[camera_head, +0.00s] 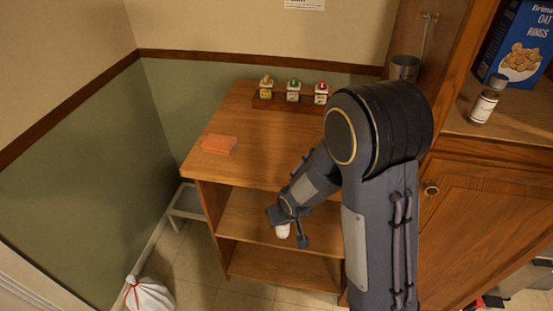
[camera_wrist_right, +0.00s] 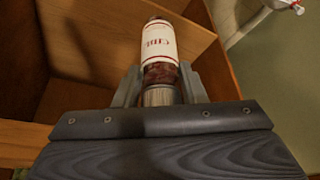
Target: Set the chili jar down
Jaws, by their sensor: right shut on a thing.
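The chili jar (camera_wrist_right: 159,48) has a white label with red lettering, dark red contents and a grey lid. In the right wrist view it is between the two fingers of my right gripper (camera_wrist_right: 158,82), which is shut on it near the lid end. In the head view my right gripper (camera_head: 288,229) is at the front of the wooden shelf unit (camera_head: 262,175), by the middle shelf. Only a small white part of the jar (camera_head: 282,231) shows there. I cannot tell whether the jar touches the shelf. My left gripper is not in view.
A bottle (camera_head: 485,101) and cereal box (camera_head: 516,45) stand at right. A white bag (camera_head: 149,296) lies on the floor. The lower shelf (camera_head: 275,264) looks empty.

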